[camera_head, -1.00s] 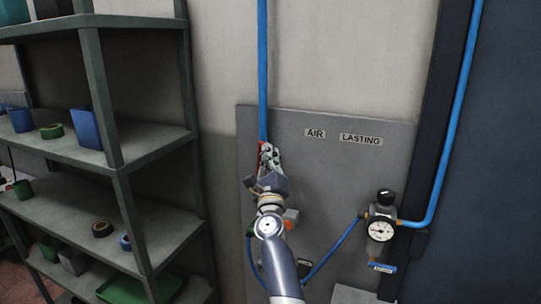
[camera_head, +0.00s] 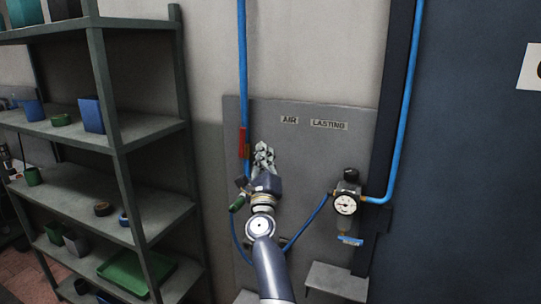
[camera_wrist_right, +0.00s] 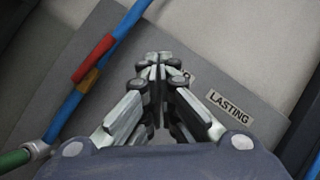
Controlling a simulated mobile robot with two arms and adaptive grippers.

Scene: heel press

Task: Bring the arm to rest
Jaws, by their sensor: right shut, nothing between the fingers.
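My right gripper (camera_head: 264,152) is in front of the grey wall panel (camera_head: 310,185), with its fingers pointing up. Its fingers are closed together with nothing between them, as the right wrist view (camera_wrist_right: 157,62) also shows. A blue air pipe (camera_head: 242,60) with a red piece (camera_head: 243,141) on it runs down just left of the gripper. The red piece (camera_wrist_right: 95,59) and a yellow-orange piece (camera_wrist_right: 88,82) lie along the pipe in the right wrist view, apart from the fingers. A green part (camera_head: 237,203) sits left of my wrist. My left gripper is not in view.
A pressure gauge (camera_head: 345,204) with a regulator is on the panel's right. A grey shelf rack (camera_head: 120,165) with bins stands at the left. A small grey ledge (camera_head: 338,280) sits low at the right. A blue hose (camera_head: 308,225) runs behind my arm.

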